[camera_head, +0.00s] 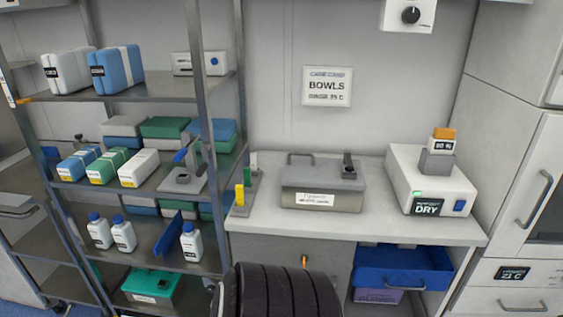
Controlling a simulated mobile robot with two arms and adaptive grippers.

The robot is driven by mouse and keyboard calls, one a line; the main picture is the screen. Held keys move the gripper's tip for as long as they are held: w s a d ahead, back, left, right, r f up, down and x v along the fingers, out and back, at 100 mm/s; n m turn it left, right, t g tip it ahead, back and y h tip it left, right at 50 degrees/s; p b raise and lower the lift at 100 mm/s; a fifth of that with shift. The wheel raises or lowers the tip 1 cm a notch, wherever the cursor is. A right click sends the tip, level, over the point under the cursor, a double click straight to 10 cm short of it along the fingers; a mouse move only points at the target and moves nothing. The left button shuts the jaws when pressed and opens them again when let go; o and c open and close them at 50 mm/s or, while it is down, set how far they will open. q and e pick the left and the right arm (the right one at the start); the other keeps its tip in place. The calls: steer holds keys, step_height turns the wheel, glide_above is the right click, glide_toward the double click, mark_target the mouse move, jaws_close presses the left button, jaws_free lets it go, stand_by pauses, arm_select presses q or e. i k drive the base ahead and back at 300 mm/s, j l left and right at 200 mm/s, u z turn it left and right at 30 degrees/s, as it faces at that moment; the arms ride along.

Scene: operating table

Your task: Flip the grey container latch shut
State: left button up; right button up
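The grey container (295,178) sits on the white counter, with a white label on its front. A dark latch (348,165) stands up from the right part of its lid, raised above the lid surface. A grey handle (300,156) shows at the lid's left rear. The lid looks down on the box; any gap at its rim is too small to tell. Neither of my grippers is in view. A black ribbed part, which looks like one of my arm links, shows at the bottom middle, in front of the counter.
A white device marked DRY (405,180) stands right of the container. A small stand with yellow and green pieces (244,190) is left of it. Metal shelving (150,90) with bottles and boxes fills the left. An open blue drawer (400,275) juts out below the counter (300,222).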

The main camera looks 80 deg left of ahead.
mark_target(347, 160)
steer(key=u, duration=2.4)
